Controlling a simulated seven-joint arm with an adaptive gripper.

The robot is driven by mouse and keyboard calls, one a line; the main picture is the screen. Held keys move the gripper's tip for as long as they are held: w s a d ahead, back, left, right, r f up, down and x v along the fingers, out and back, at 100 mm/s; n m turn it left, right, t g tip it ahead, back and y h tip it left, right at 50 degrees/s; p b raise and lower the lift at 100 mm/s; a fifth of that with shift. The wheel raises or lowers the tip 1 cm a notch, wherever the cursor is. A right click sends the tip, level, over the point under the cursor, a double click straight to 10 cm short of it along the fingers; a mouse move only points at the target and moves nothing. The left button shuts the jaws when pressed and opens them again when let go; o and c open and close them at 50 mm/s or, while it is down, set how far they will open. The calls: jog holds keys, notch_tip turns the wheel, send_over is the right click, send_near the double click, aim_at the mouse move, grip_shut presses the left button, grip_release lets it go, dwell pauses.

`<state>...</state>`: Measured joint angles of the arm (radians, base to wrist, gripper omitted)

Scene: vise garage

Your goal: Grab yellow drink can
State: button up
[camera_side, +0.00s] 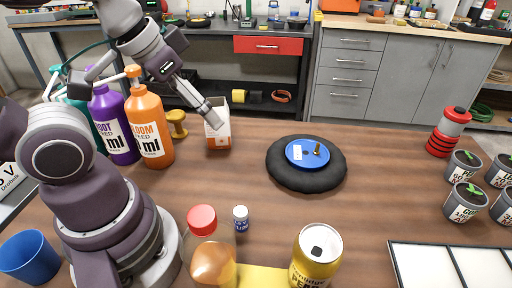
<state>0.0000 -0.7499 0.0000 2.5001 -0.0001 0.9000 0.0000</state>
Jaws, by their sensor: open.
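The yellow drink can (314,258) stands upright at the near edge of the table, right of the middle, and its lower part is cut off by the picture's bottom edge. Its top is silver with a dark opening. My gripper (215,122) is up at the back left, pointing down at a small white and orange box (219,134), well away from the can. It is open, and I see nothing held in it. I cannot tell whether a fingertip touches the box.
A red-capped bottle (211,258) and a small white jar (240,218) stand left of the can. A yellow flat piece (265,277) lies between bottle and can. A black round cushion with a blue disc (307,154) is behind. Plant cans (463,201) and a white tray (450,264) are right.

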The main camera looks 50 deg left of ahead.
jog(key=o, duration=0.4)
jog(key=shift+o, duration=0.2)
jog(key=m+g+h, duration=0.4)
jog(key=m, duration=1.1)
send_near(317, 253)
notch_tip(317, 253, down, 2)
jog(key=w+a, duration=0.1)
jog(key=w, duration=0.1)
jog(key=shift+g, duration=0.3)
jog(key=x, duration=1.1)
